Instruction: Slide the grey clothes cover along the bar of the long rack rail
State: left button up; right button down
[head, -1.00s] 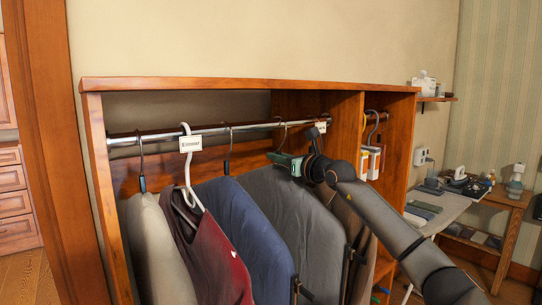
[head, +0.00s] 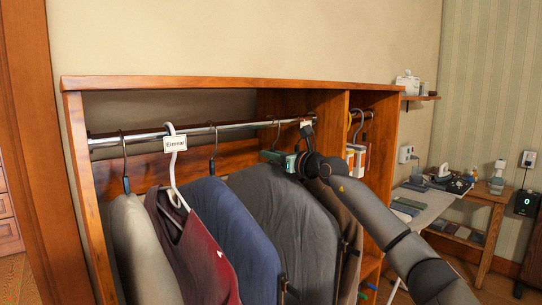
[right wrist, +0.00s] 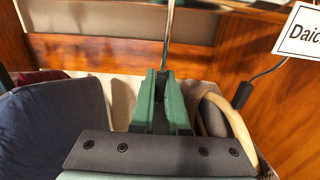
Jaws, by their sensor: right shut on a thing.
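The grey clothes cover (head: 285,220) hangs from a metal hook on the long rack rail (head: 240,127), between a blue garment and a brown one. My right gripper (head: 283,160) is at the top of the grey cover, just below the rail. In the right wrist view its green fingers (right wrist: 160,102) are closed around the upright hanger stem (right wrist: 169,35). The grey cover's top is mostly hidden in that view. My left gripper is not in view.
Left of the grey cover hang a blue garment (head: 207,230), a maroon garment (head: 190,245) and a pale cover (head: 140,245). A brown garment (head: 345,225) and a name tag (right wrist: 303,32) are close on the right. A wooden divider (head: 333,160) bounds the rail's right end.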

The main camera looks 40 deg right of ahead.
jog(key=shift+s+r, duration=0.1)
jog(key=shift+r, duration=0.2)
jog(key=c, duration=0.9)
grip_release()
jog(key=shift+a+f, duration=0.1)
jog(key=shift+f, duration=0.05)
jog(key=shift+o, duration=0.3)
jog(key=shift+f, duration=0.55)
jog(key=shift+s, duration=0.25)
jog(key=s+b, duration=0.2)
jog(key=s, duration=0.1)
jog(key=s+b, duration=0.1)
jog(key=s, duration=0.3)
jog(key=s+d+b, duration=0.1)
jog(key=s+b, duration=0.1)
jog(key=s, duration=0.1)
jog(key=shift+s+r+b, duration=0.2)
jog(key=shift+s+b, duration=0.1)
jog(key=shift+s, duration=0.05)
jog(key=shift+s+r, duration=0.2)
jog(key=shift+s, duration=0.45)
